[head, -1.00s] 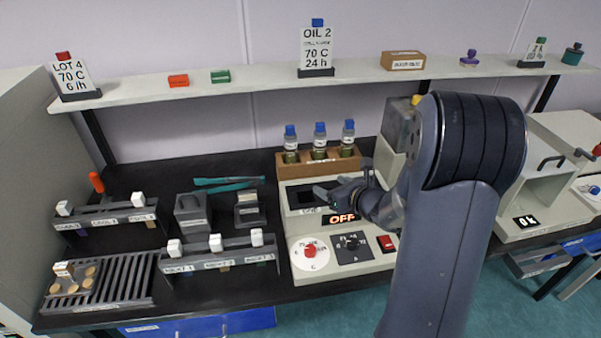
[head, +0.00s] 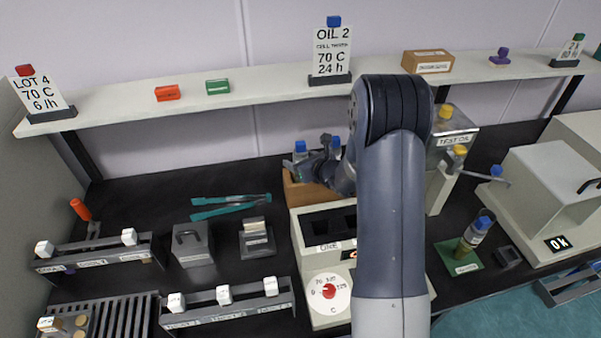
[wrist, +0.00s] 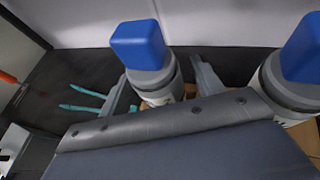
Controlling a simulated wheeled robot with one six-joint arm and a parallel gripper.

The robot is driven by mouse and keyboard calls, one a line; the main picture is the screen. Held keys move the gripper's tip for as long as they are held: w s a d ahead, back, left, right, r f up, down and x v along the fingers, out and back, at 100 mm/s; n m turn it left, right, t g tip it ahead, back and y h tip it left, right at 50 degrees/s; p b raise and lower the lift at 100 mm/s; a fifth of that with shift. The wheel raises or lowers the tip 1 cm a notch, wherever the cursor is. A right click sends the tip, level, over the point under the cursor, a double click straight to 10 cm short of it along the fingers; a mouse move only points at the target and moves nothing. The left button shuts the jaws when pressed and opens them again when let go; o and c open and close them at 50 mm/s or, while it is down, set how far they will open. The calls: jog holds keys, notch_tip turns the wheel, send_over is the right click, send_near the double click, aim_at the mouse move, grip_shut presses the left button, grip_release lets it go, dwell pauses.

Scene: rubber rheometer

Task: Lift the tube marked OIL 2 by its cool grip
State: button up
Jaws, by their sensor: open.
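The wooden rack (head: 300,192) stands behind the heater block marked ONE (head: 322,228), holding blue-capped tubes. Two caps show beside my gripper, a left tube (head: 300,148) and a right one (head: 336,146); my arm may hide another. My gripper (head: 312,166) is open over the rack. In the wrist view one tube (wrist: 150,84) stands between the two open fingers, and a second tube (wrist: 290,92) stands to the right, outside them. The tube numbers are not readable, so I cannot tell which is OIL 2. The OIL 2 card (head: 332,52) stands on the shelf.
A blue-capped tube (head: 473,236) leans on a green mat (head: 458,258) at right. A TEST OIL container (head: 452,138) stands right of my arm. Teal tongs (head: 230,206) lie left of the rack. The shelf (head: 240,98) runs behind.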

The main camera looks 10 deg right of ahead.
grip_shut()
dwell(0.7)
